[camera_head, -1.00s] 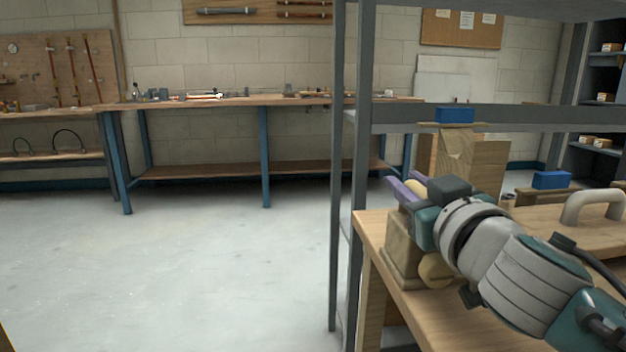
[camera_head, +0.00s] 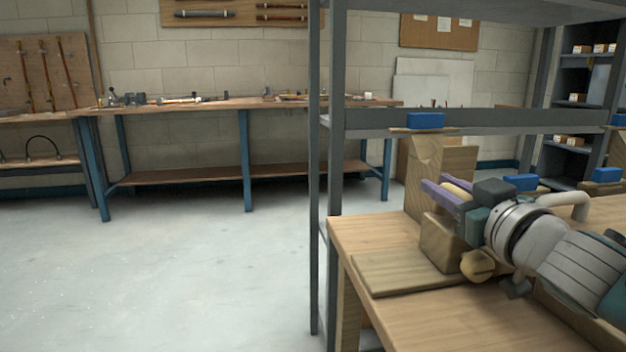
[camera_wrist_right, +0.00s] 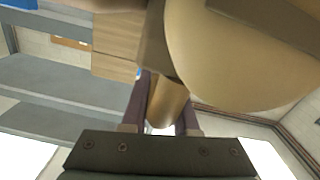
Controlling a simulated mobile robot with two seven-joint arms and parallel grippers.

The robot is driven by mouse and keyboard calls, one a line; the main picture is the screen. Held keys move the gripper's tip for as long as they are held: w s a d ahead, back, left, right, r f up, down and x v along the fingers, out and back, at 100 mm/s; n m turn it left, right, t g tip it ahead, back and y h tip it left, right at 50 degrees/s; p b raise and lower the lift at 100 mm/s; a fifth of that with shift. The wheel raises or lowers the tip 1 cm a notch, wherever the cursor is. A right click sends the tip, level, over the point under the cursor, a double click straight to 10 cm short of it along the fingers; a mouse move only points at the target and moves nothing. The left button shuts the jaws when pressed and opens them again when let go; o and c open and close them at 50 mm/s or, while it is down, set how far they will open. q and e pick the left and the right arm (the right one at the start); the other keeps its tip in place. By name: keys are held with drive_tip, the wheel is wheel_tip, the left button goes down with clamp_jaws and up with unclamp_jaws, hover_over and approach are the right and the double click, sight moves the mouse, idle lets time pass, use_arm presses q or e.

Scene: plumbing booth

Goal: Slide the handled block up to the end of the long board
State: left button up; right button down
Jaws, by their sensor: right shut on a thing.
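The handled block (camera_head: 441,240) is a wooden block with a round knob (camera_head: 478,265) low on its near side. It stands on a flat board (camera_head: 400,272), which lies on the workbench; the board's left end is bare. My right gripper (camera_head: 442,189), with purple fingers, is shut on a pale wooden handle (camera_head: 457,188) above the block. In the right wrist view the handle (camera_wrist_right: 168,102) is between the fingers, and a large rounded tan part (camera_wrist_right: 235,55) fills the upper right. My right arm hides the board's right part. My left gripper is out of view.
The workbench (camera_head: 368,235) ends at its left edge, beside a grey metal rack post (camera_head: 336,160). A tall wooden block (camera_head: 425,175) stands behind the handled block. Blue blocks (camera_head: 520,182) lie further back. The floor on the left is clear.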

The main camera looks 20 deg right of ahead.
drive_tip(key=c, duration=0.7)
unclamp_jaws()
drive_tip(key=shift+s, duration=0.1)
drive_tip(key=p+v, duration=0.1)
drive_tip(key=v, duration=0.9)
drive_tip(key=shift+p, duration=0.35)
